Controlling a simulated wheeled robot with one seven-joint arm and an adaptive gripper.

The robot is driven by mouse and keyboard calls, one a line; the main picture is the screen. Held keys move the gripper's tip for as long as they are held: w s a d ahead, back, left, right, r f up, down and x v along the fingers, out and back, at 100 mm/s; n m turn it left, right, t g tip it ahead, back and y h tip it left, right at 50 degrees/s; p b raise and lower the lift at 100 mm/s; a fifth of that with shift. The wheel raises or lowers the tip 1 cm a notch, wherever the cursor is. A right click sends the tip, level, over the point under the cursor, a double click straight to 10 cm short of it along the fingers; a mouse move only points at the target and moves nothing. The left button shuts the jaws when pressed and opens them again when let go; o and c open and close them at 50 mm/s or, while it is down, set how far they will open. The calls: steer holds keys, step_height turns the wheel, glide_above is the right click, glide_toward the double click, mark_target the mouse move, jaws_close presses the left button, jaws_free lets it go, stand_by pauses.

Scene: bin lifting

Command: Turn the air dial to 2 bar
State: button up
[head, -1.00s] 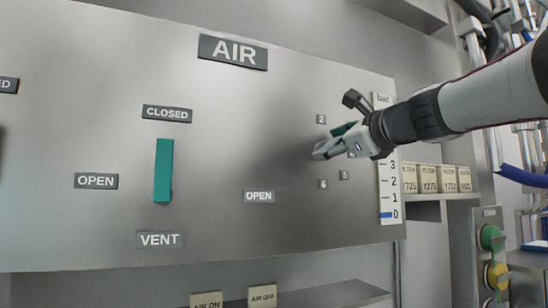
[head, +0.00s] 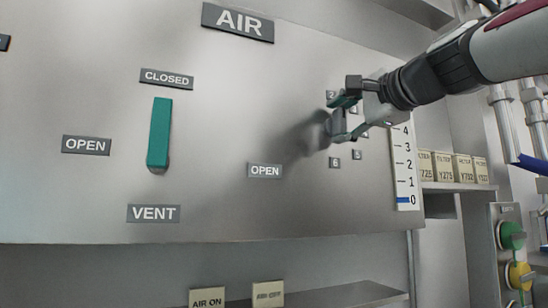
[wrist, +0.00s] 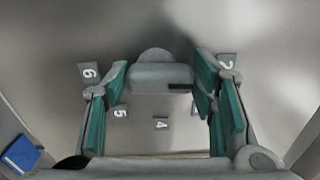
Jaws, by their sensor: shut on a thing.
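The air dial (wrist: 160,76) is a grey knob with a bar handle and a black mark near one end, seen between the fingers in the wrist view. My gripper (head: 338,118) is shut on it, with a teal-padded finger on each side (wrist: 160,95). In the head view the fingers mostly hide the dial. Number plates ring it, among them the 2 plate (head: 331,95) and the 6 plate (head: 334,162). Which number the dial points at I cannot tell. The bar gauge (head: 403,165) at right has its blue mark at 0.
A teal vent handle (head: 160,135) stands upright on the panel under the CLOSED label (head: 166,77), well left of my gripper. Filter boxes (head: 455,167) sit on a shelf at right. Green (head: 511,236) and yellow (head: 519,276) knobs are lower right.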

steer(key=shift+n+b, duration=0.3)
steer(key=shift+n, duration=0.2)
steer(key=o, duration=1.1)
steer(key=shift+o, duration=0.2)
steer(key=v, duration=1.2)
